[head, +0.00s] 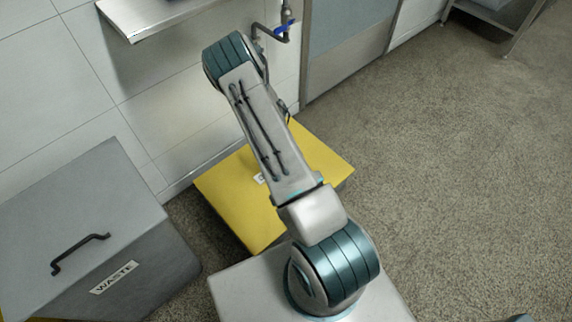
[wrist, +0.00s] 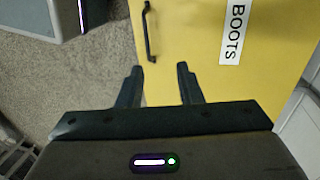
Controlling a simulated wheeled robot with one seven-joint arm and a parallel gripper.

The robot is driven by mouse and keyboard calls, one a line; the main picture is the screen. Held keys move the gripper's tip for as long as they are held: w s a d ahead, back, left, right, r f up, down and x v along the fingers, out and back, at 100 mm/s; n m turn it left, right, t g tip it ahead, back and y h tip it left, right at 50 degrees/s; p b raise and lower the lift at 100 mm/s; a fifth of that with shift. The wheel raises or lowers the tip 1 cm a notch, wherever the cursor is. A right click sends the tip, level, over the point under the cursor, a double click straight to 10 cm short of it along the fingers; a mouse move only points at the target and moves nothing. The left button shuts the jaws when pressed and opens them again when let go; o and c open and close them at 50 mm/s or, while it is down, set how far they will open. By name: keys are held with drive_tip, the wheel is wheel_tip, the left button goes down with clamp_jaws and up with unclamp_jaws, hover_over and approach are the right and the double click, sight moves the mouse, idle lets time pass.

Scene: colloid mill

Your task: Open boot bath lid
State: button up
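The boot bath is a yellow box whose flat lid (head: 228,192) lies level against the wall in the head view, partly hidden behind my arm. In the wrist view the yellow lid (wrist: 190,45) fills the upper middle and right, with a white "BOOTS" label (wrist: 234,32). A dark bar handle (wrist: 148,32) is near the lid's left edge. My gripper (wrist: 158,82) is open and empty, its two fingers apart and pointing toward the lid. The handle is ahead of the fingers, nearer the left one, and no contact shows. In the head view my gripper is hidden.
A grey waste bin (head: 80,215) with a dark handle stands to the left of the boot bath. A shelf (head: 150,18) and a pipe with a blue valve (head: 284,28) are on the wall above. The floor (head: 450,190) to the right is clear.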

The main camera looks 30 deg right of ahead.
drive_tip(key=shift+s+d+f, duration=0.15)
drive_tip(key=shift+s+f, duration=0.35)
drive_tip(key=shift+f, duration=0.2)
drive_tip(key=s+a+r+n+t+y+p, duration=0.1)
drive_tip(key=a+r+n+p, duration=0.15)
drive_tip(key=r, duration=1.05)
drive_tip(key=s+a+r+n+t+p, duration=0.15)
drive_tip(key=a+r+p, duration=0.25)
drive_tip(key=r, duration=0.8)
drive_tip(key=a+r+n+y+p, duration=0.1)
drive_tip(key=a+r+n+p, duration=0.2)
drive_tip(key=r, duration=1)
drive_tip(key=s+a+r+n+t+p, duration=0.1)
drive_tip(key=s+r+n+p, duration=0.2)
drive_tip(key=s+r, duration=0.6)
drive_tip(key=s+a+r+n+t+h+p, duration=0.1)
drive_tip(key=s+r+n+p, duration=0.3)
drive_tip(key=r, duration=1.2)
drive_tip(key=s+a+p, duration=0.1)
drive_tip(key=s+p, duration=0.3)
drive_tip(key=s, duration=0.1)
drive_tip(key=shift+s+n+t, duration=0.15)
drive_tip(key=shift+n+t, duration=0.15)
drive_tip(key=shift+t, duration=0.05)
